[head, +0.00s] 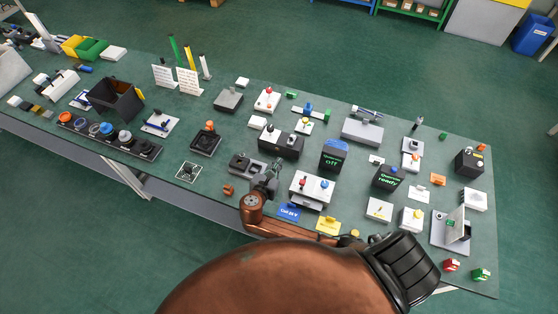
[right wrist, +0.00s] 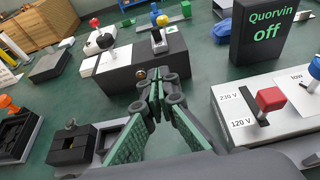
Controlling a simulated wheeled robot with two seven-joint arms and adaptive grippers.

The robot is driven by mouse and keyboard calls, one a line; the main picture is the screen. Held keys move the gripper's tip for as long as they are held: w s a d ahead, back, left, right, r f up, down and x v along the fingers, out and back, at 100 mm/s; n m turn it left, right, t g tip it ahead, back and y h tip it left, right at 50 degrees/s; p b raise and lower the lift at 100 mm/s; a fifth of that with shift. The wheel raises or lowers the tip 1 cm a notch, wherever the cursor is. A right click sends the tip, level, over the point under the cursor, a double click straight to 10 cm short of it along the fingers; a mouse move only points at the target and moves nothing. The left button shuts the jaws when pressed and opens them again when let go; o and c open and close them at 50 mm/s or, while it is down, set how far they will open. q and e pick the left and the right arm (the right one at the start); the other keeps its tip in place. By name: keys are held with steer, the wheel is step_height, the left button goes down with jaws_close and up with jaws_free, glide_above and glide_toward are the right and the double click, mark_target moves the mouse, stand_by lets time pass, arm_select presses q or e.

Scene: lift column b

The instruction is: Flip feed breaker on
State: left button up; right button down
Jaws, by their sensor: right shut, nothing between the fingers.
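A dark box (head: 280,143) stands on the bench ahead of my right gripper. I cannot read a label naming the feed breaker. My right gripper (head: 272,176) is shut and empty, its tips (right wrist: 164,76) in front of the dark box's face; contact cannot be told. A dark display (right wrist: 268,32) reads "Quorvin off"; it also shows in the head view (head: 333,154). My left gripper is not in view.
Right of the gripper, a white box (head: 311,188) has a red lever (right wrist: 270,99) marked 230 V and 120 V, and a blue lever. A grey block device (head: 247,164) sits to the left. Many devices crowd the bench; small bare green patches lie between.

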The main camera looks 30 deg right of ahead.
glide_toward(290, 140)
steer(key=f, duration=0.2)
steer(key=d, duration=0.1)
steer(key=shift+w+f+b, duration=0.35)
steer(key=shift+f, duration=0.05)
steer(key=shift+w+d+r, duration=0.55)
steer(key=shift+w+d, duration=0.25)
steer(key=shift+d, duration=0.1)
steer(key=shift+w+d+r, duration=0.3)
steer(key=shift+w+d, duration=0.15)
steer(key=shift+d, duration=0.1)
